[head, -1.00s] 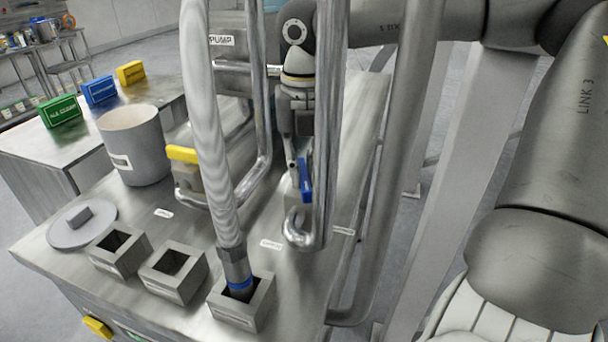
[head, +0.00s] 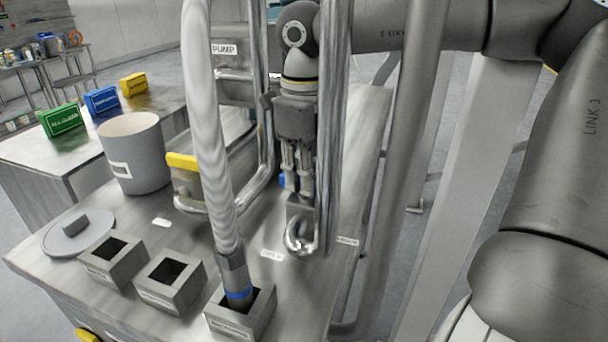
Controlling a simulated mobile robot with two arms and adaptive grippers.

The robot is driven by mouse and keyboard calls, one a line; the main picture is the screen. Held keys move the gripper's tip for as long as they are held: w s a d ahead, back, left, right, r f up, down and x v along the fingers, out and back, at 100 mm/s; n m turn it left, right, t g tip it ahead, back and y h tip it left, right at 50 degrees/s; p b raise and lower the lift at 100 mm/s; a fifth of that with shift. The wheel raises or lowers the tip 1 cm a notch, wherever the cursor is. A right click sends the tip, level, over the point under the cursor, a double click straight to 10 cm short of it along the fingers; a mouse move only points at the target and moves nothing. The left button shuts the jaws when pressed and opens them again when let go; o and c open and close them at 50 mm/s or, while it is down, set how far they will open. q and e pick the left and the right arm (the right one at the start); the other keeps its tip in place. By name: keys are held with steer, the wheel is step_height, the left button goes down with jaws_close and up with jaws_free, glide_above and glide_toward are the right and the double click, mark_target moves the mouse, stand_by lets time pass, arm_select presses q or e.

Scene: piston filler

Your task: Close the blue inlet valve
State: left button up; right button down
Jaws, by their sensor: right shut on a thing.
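The blue inlet valve sits on the lower pipe in the head view, with its metal body (head: 299,208) above the curved pipe end. Only a small part of its blue handle (head: 283,181) shows, at the left of my fingertips. My right gripper (head: 297,182) points down from above and is shut on the blue handle. The fingers and a vertical pipe hide the rest of the handle. My left gripper is not in view.
Vertical steel pipes (head: 334,120) stand close beside my right gripper. A pale hose (head: 209,130) runs down into a square socket (head: 262,318). A yellow-handled valve (head: 183,162) and a grey bucket (head: 133,155) are at the left.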

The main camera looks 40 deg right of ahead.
steer(key=shift+n, duration=1.1)
steer(key=c, duration=1.4)
jaws_free()
steer(key=shift+c, duration=0.2)
steer(key=shift+r, duration=0.15)
step_height(320, 180, up, 12)
